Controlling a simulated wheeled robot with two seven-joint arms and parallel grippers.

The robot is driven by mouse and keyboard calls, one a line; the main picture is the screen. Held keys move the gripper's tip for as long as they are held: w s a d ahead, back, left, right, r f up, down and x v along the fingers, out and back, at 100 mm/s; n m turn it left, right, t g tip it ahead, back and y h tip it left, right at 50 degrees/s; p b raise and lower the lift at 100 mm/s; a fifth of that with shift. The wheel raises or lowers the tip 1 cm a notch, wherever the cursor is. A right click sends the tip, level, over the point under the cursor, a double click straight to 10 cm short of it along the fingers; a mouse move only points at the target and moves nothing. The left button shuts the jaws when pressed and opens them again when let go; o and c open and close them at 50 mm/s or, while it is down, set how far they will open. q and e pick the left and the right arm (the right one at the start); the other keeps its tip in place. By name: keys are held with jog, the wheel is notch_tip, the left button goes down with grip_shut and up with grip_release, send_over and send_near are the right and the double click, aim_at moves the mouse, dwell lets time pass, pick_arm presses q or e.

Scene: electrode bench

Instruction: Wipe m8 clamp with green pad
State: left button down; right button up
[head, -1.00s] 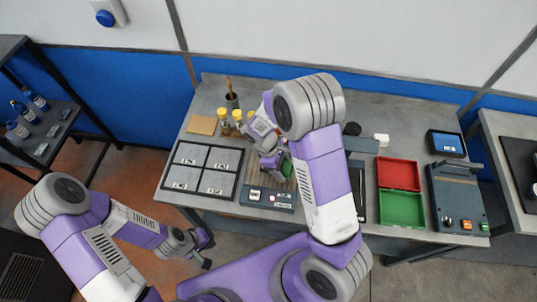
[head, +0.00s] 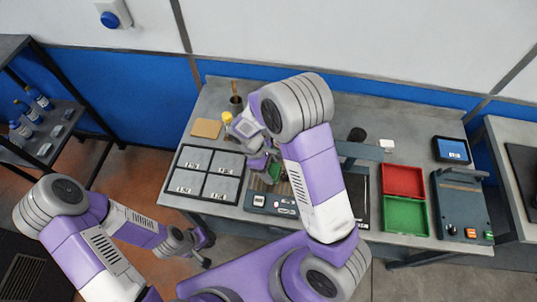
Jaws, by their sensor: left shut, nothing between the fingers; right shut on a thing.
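My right gripper (head: 264,164) is over the middle-left of the bench, at the right side of the four-part labelled tray. It is shut on the green pad (head: 274,170), which shows as a small green patch under the fingers, low over a brownish ribbed board. My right arm hides part of this area. I cannot make out the m8 clamp; it may be hidden by the gripper or too small to tell. My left gripper (head: 205,248) is shut and empty, hanging in front of the bench, off its left front edge.
The dark labelled tray (head: 240,190) lies left of the gripper. A control box (head: 284,206) sits at the front edge. A yellow-capped bottle (head: 227,118) and a brush cup (head: 234,103) stand behind. Red (head: 403,180) and green (head: 406,215) bins are to the right.

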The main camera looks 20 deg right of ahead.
jog(key=r, duration=0.1)
jog(key=r+p, duration=0.1)
jog(key=shift+s+r, duration=0.2)
jog(key=shift+r, duration=0.15)
notch_tip(320, 180, up, 2)
jog(key=shift+w+r+p, duration=0.1)
jog(key=shift+p, duration=0.9)
jog(key=shift+r+p, duration=0.85)
jog(key=shift+r, duration=0.2)
